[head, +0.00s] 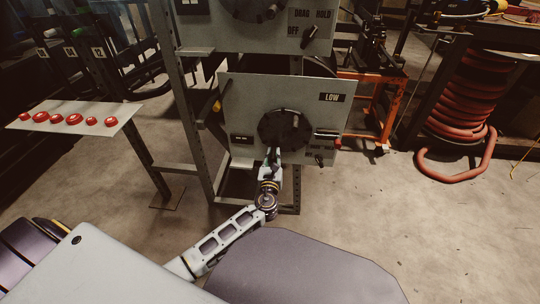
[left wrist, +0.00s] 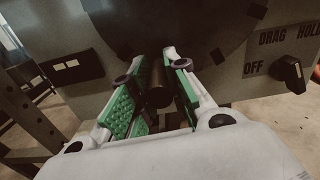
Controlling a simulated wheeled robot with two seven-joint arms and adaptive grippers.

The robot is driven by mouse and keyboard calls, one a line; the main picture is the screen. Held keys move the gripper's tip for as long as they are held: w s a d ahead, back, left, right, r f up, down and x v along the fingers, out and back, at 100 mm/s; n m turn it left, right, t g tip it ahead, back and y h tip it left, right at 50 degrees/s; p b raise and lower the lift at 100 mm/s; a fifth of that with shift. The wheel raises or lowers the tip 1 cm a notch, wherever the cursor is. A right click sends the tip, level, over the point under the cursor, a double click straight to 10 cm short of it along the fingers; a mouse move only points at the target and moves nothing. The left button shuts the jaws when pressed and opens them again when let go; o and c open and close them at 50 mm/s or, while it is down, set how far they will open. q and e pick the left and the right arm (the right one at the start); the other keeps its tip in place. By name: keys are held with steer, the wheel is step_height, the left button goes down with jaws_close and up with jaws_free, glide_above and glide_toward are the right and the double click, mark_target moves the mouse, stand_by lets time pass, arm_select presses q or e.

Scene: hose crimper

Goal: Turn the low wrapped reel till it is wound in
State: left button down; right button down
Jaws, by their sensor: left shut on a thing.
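The low reel (head: 288,127) is a dark round disc on a grey panel marked LOW. It also shows as a large dark disc at the top of the left wrist view (left wrist: 205,25). A dark, short cylindrical handle (left wrist: 159,88) stands out from it near its lower edge. My left gripper (head: 273,155) is at the lower left part of the disc. In the left wrist view its green-padded fingers (left wrist: 158,84) are on both sides of the handle, shut on it. Any wrapping or line on the reel is too dark to tell. My right gripper is not in view.
A DRAG/HOLD/OFF knob (left wrist: 289,72) sits right of the low reel. A higher panel (head: 222,37) carries another dark disc. A shelf with red parts (head: 73,119) stands left. A red hose coil (head: 465,105) and orange stand (head: 375,105) are at right. Floor right of the frame is open.

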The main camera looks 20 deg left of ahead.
mark_target(298, 146)
arm_select(q)
steer(key=shift+w+d+f, duration=0.15)
steer(key=shift+d, duration=0.5)
steer(key=shift+w+d+f, duration=0.1)
steer(key=shift+d, duration=0.55)
steer(key=shift+w+d, duration=0.1)
steer(key=shift+d, duration=0.15)
steer(key=d+n, duration=0.2)
steer(key=n, duration=0.1)
steer(key=w+d+n, duration=0.1)
steer(key=shift+r, duration=0.25)
steer(key=shift+w+d+r+n+b, duration=0.15)
steer(key=shift+d+r+n+b, duration=0.2)
steer(key=shift+d, duration=0.2)
steer(key=shift+w+d+r+n, duration=0.1)
steer(key=shift+d+r+n, duration=0.15)
steer(key=shift+n, duration=0.35)
steer(key=shift+w+d+r+n, duration=0.15)
steer(key=shift+d+n, duration=0.2)
steer(key=shift+n, duration=0.2)
steer(key=shift+d+r+n, duration=0.15)
steer(key=shift+n, duration=0.15)
